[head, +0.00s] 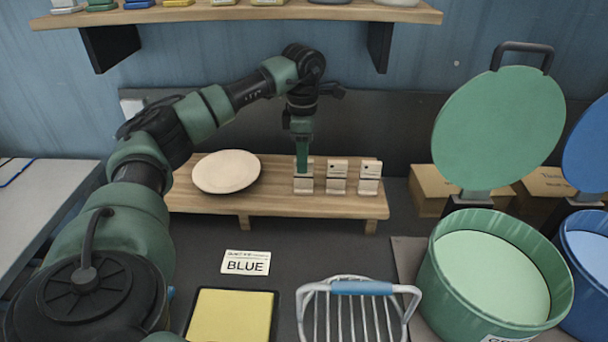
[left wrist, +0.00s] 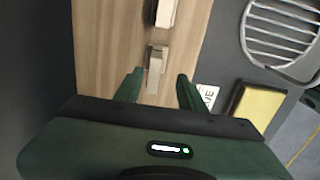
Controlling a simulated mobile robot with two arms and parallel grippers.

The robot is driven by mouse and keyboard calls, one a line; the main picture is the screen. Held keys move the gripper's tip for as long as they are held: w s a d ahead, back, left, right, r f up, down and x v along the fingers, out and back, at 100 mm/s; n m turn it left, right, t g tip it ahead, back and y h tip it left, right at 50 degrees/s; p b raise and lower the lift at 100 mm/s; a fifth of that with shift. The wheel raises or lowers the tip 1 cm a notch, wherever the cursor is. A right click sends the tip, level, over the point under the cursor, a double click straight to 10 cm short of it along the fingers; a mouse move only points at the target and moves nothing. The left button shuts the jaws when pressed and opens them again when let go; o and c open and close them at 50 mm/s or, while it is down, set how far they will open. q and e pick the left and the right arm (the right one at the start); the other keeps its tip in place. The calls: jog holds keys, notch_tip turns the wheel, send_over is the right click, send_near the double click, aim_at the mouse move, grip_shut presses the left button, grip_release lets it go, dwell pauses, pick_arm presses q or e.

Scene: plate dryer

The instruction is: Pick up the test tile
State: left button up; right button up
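Three small pale tiles, each with a dark hole near the top, stand in a row in small holders on a low wooden stand (head: 210,201): a left tile (head: 303,184), a middle tile (head: 337,176) and a right tile (head: 369,177). I cannot tell from looks which is the test tile. My left gripper (head: 302,168) points down over the left tile and partly hides its top. In the left wrist view, the gripper (left wrist: 159,84) is open, with the left tile (left wrist: 156,64) just beyond the fingertips, between their lines. My right gripper is out of view.
A round cream plate (head: 226,172) lies left on the stand. In front are a "BLUE" card (head: 246,263), a yellow pad (head: 232,316) and a wire rack (head: 361,288). Green (head: 498,275) and blue tubs stand right, with discs behind. A shelf (head: 240,13) hangs above.

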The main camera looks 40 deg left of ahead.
pick_arm(q)
jog(key=p, duration=0.2)
send_over(304, 187)
jog(key=f, duration=0.4)
jog(key=shift+w+a+f, duration=0.25)
jog(key=shift+a+f, duration=0.1)
jog(key=shift+f, duration=0.4)
jog(key=shift+c, duration=0.3)
grip_shut()
